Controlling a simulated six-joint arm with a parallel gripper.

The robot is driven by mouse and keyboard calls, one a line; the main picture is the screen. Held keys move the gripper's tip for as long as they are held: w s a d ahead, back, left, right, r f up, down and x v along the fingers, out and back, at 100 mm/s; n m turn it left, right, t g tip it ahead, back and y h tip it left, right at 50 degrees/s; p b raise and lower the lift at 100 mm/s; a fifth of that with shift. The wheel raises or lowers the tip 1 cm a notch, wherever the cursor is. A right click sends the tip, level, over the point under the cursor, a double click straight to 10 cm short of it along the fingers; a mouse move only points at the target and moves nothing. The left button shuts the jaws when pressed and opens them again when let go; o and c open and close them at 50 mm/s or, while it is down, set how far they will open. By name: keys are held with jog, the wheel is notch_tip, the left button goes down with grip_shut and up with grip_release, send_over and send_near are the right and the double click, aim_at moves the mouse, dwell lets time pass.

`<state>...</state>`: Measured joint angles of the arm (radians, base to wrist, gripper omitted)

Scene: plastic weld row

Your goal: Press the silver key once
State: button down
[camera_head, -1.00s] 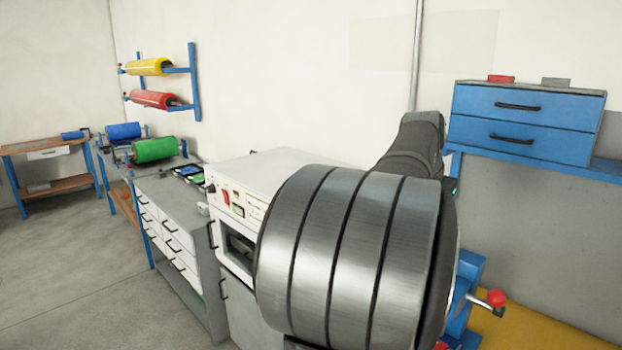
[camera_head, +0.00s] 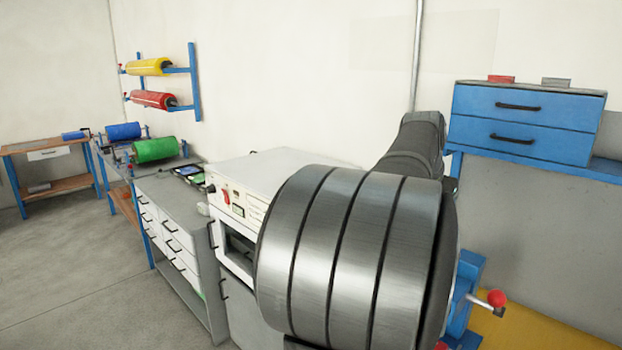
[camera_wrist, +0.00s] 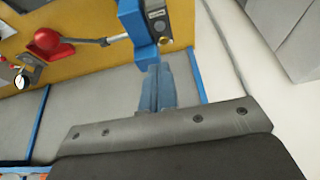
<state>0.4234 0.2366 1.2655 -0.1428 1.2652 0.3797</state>
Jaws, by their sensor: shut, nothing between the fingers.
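I cannot pick out the silver key for certain. A small grey block (camera_head: 556,82) lies on top of the blue drawer cabinet beside a red block (camera_head: 501,79). In the wrist view, a blue bracket (camera_wrist: 139,22) carries a grey metal plate with a dark round spot (camera_wrist: 158,27). My gripper (camera_wrist: 157,70) shows in the wrist view with its narrow fingers together and nothing between them. Its tips appear close below the blue bracket, but I cannot tell whether they touch it. In the head view my arm hides the gripper.
The blue drawer cabinet (camera_head: 520,118) sits on a blue shelf at right.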

dwell(0.3)
jog(key=w+d+f+n+t+h, duration=0.1)
jog(key=w+d+f+n+h, duration=0.3)
jog(key=w+f+n+h, duration=0.1)
jog(key=shift+d+f, duration=0.25)
jog(key=shift+f, duration=0.1)
dwell(0.4)
jog(key=shift+f, duration=4.35)
jog(key=shift+f, duration=0.4)
